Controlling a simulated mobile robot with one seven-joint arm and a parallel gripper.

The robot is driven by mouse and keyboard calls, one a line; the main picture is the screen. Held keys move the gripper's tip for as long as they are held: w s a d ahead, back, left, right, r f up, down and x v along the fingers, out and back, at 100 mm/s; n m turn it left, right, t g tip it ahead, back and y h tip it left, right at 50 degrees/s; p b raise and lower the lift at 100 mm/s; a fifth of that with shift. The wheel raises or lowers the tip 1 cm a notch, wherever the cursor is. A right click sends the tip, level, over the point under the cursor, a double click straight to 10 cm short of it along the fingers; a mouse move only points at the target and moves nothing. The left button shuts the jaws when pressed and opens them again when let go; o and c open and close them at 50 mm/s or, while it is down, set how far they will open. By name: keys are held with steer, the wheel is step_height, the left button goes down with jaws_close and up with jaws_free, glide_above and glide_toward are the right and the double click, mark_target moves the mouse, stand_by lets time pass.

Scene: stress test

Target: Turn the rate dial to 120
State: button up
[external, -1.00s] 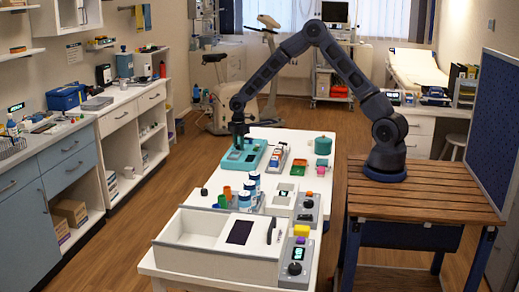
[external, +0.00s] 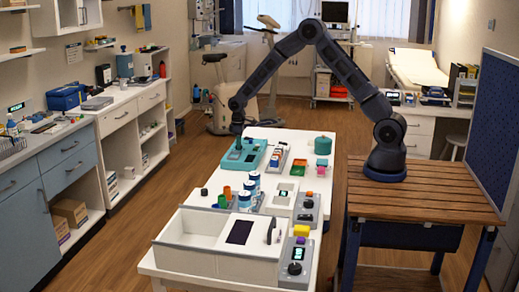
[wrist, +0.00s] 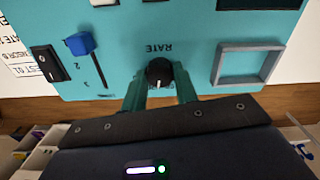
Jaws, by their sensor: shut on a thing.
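The rate dial (wrist: 159,72) is a round black knob with a white mark on the teal panel (wrist: 115,65), beside the word RATE, which reads upside down in the wrist view. The white mark points toward the bottom of the picture. My gripper (wrist: 160,82) has its two teal fingers at either side of the dial and is shut on it. In the external view my gripper (external: 238,131) is at the far left end of the teal panel (external: 256,148). Numbers around the dial are not readable.
A blue-capped slider (wrist: 80,43), a black rocker switch (wrist: 48,62) and a grey square frame (wrist: 246,63) sit on the panel near the dial. Blue-and-white jars (external: 245,201) and a white bin (external: 190,228) stand closer on the table.

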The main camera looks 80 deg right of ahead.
steer(key=shift+m, duration=0.8)
steer(key=shift+r, duration=0.1)
steer(key=o, duration=1)
step_height(320, 180, up, 11)
steer(key=shift+f, duration=0.15)
